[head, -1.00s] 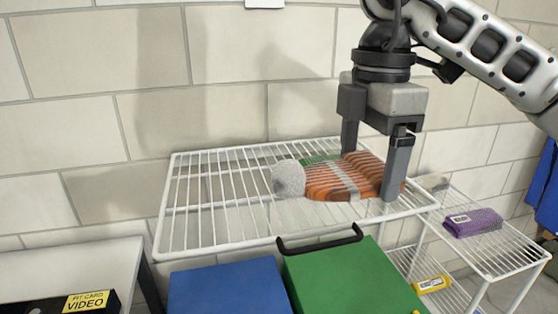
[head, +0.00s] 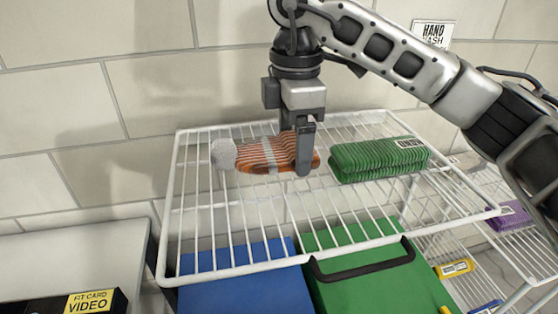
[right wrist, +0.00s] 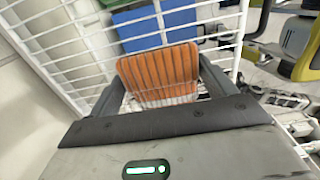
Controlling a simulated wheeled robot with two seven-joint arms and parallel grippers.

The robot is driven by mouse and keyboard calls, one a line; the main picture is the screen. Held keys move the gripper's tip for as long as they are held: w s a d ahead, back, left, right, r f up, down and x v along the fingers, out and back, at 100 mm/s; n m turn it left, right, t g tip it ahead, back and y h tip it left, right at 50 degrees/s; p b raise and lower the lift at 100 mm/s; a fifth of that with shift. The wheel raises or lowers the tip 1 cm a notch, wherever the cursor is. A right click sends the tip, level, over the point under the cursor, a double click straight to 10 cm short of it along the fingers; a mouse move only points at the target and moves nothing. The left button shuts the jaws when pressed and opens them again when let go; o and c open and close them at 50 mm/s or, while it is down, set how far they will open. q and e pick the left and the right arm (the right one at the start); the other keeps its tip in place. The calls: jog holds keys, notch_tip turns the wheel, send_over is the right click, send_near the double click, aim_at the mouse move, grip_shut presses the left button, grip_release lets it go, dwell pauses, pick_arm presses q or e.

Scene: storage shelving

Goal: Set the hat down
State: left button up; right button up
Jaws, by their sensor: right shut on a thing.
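The hat (head: 262,155) is orange and striped, with a pale band and a grey pompom (head: 223,154) at its left end. It lies on its side at the white wire shelf (head: 190,235), toward the back left; whether it touches the wires is hard to tell. My right gripper (head: 295,165) is shut on the hat's right end from above. In the right wrist view the hat (right wrist: 160,75) sits between the two fingers. My left gripper is not in view.
A folded green knit item (head: 378,160) lies on the shelf right of the hat. The front of the shelf is bare. Below are a blue box (head: 240,285) and a green box (head: 365,290) with a black handle. A tiled wall stands close behind.

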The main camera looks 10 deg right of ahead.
aim_at(280, 142)
jog(key=a+f, duration=0.1)
jog(key=w+f, duration=0.1)
jog(key=shift+w+a+f, duration=0.2)
jog(key=shift+a+f, duration=0.1)
jog(key=shift+a, duration=0.1)
jog(key=shift+w+a+f+p, duration=0.1)
jog(key=shift+f+p, duration=0.4)
jog(key=shift+f, duration=1.25)
jog(key=shift+f, duration=0.1)
jog(key=o, duration=0.9)
notch_tip(280, 142, up, 12)
jog(key=shift+r+b, duration=0.15)
jog(key=shift+b, duration=0.4)
